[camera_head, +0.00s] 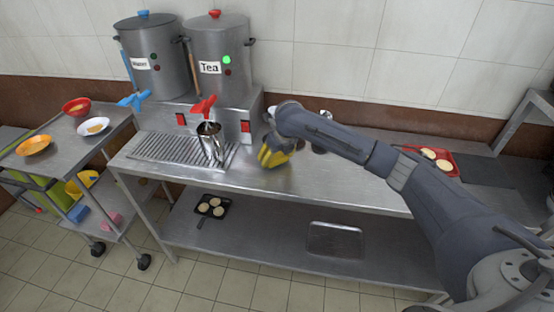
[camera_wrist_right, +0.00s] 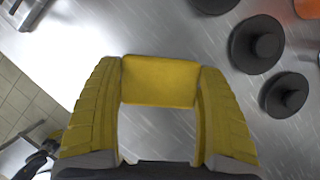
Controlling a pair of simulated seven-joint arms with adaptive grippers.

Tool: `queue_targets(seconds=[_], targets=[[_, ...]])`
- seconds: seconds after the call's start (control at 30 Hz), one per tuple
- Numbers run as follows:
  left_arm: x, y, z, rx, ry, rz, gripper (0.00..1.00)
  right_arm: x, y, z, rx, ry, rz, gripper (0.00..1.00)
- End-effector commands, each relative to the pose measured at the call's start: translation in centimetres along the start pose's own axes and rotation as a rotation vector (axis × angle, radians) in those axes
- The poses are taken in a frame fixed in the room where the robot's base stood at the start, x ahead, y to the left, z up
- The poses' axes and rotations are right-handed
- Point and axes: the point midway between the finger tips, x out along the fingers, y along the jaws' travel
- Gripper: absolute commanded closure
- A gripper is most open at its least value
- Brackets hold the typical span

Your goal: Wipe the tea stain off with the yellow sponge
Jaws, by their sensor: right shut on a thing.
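My right gripper (camera_head: 272,158) is low over the steel counter (camera_head: 330,178), to the right of the metal jug. The right wrist view shows its two yellow ribbed fingers (camera_wrist_right: 160,105) shut on the yellow sponge (camera_wrist_right: 160,80), which spans the gap between them. In the head view the sponge is hard to tell apart from the yellow fingers. I cannot tell whether the sponge touches the counter. I see no clear tea stain; my right gripper and arm hide part of the counter. My left gripper is not in view.
The tea urn (camera_head: 217,62) stands behind a metal jug (camera_head: 211,143) at the drip grate (camera_head: 165,150). Dark round knobbed things (camera_wrist_right: 257,43) lie close to the gripper. A red tray (camera_head: 437,158) is at the right. A cart (camera_head: 72,143) with bowls stands left.

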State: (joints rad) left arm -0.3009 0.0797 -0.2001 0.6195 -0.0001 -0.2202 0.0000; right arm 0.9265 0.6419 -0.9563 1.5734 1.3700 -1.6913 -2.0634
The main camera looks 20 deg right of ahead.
Motion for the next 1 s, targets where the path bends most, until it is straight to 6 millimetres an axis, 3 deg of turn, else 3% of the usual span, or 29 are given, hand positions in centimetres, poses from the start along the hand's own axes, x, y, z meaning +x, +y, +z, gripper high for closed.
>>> queue_targets(seconds=[0.03,0.6,1.0], targets=[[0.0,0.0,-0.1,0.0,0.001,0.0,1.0,-1.1,-0.1,0.6,-0.002,-0.007,-0.002,0.5],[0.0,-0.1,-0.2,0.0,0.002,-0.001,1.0,-5.7,-0.1,2.5,-0.002,-0.006,-0.001,0.5],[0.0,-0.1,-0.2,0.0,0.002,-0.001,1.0,-6.3,-0.1,2.7,-0.001,-0.004,-0.002,0.5]])
